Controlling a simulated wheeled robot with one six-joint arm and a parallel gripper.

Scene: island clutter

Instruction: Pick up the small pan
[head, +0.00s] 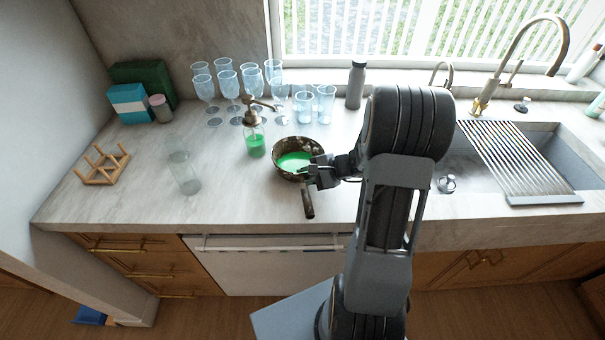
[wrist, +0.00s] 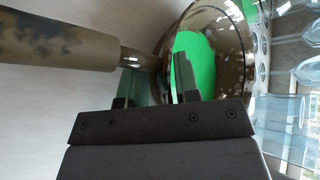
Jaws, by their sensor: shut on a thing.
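The small pan (head: 282,166) is round, with a dark mottled wall and a green inside. It rests on the counter left of my arm, its brown handle (head: 308,203) pointing to the front edge. My gripper (head: 307,173) is at the pan's front right rim, close to the handle's base. In the wrist view, the pan (wrist: 234,45) fills the upper middle and its handle (wrist: 55,42) runs to the left. There my gripper (wrist: 157,82) is shut on the pan's wall, one finger inside and one outside. I cannot see any gap under the pan.
A soap bottle (head: 255,140) stands just left of the pan. Several glasses (head: 304,106) and a grey bottle (head: 356,84) stand behind it. A clear tumbler (head: 184,172) and wooden rack (head: 102,165) are left. The sink rack (head: 515,160) is right.

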